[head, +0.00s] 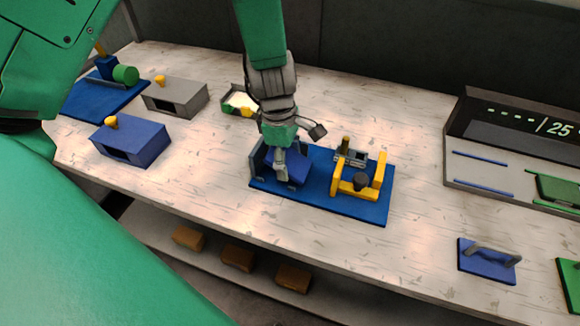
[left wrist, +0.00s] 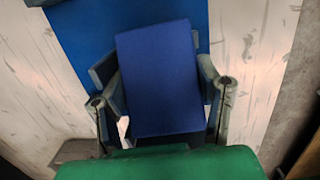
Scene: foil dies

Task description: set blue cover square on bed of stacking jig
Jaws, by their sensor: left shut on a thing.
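The blue cover (left wrist: 160,80) is a flat, dark blue rectangle between the fingers of my left gripper (left wrist: 158,88) in the left wrist view. My left gripper (head: 281,172) points down and is shut on it. In the head view the cover (head: 298,170) shows partly behind the fingers, at the left end of the stacking jig (head: 310,196). The jig has a blue base, with grey walls beside the cover. The bed under the cover is hidden, so I cannot tell whether the cover touches it or sits square. My right gripper is not in view.
A yellow clamp frame (head: 357,188) stands on the jig's right half. A blue box (head: 144,144) and a grey box (head: 185,101) stand to the left. A blue plate with a handle (head: 485,265) lies right. A display unit (head: 480,150) stands behind it. Bare table lies between.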

